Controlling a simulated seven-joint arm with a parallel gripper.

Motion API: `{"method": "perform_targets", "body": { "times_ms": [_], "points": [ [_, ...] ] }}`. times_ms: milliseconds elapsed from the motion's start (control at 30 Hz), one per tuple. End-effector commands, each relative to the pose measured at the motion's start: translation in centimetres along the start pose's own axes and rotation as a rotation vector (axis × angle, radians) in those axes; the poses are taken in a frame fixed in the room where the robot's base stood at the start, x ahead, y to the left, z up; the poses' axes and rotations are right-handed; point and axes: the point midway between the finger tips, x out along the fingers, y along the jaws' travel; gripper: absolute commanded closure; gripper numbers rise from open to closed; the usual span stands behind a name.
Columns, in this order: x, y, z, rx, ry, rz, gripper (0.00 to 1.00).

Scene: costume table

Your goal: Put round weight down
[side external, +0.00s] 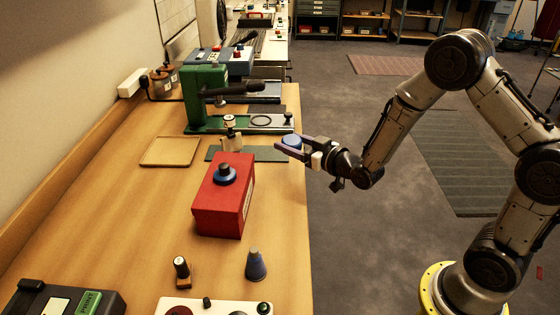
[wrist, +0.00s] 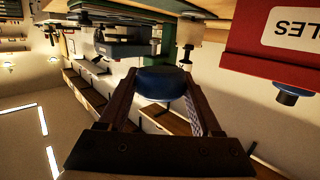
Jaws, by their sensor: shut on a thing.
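My gripper (side external: 291,147) is shut on a blue round weight (side external: 292,140) at the right edge of the wooden table (side external: 130,215). The weight also shows between the two fingers in the wrist view (wrist: 162,84). It is near the right end of a dark green mat (side external: 262,154); I cannot tell whether it touches the mat or the table.
A red box (side external: 222,212) with a blue-based black knob (side external: 225,174) stands nearby. A green press (side external: 204,95) stands behind, a small bottle-like item (side external: 229,128) beside it. An empty tan tray (side external: 170,152) lies left. A blue-grey cone (side external: 256,266) stands in front.

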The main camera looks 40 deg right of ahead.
Motion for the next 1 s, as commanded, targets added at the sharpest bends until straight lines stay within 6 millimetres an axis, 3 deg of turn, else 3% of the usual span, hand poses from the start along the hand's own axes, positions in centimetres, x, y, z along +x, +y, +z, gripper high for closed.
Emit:
{"method": "perform_targets", "body": {
  "times_ms": [200,600,800,1000],
  "points": [
    [3.0,0.1,2.8,0.000,0.001,0.000,1.00],
    [5.7,0.2,5.1,0.000,0.002,0.000,1.00],
    [5.9,0.2,7.4,0.000,0.003,0.001,1.00],
    [5.9,0.2,7.5,0.000,0.004,0.001,1.00]
  ]
}}
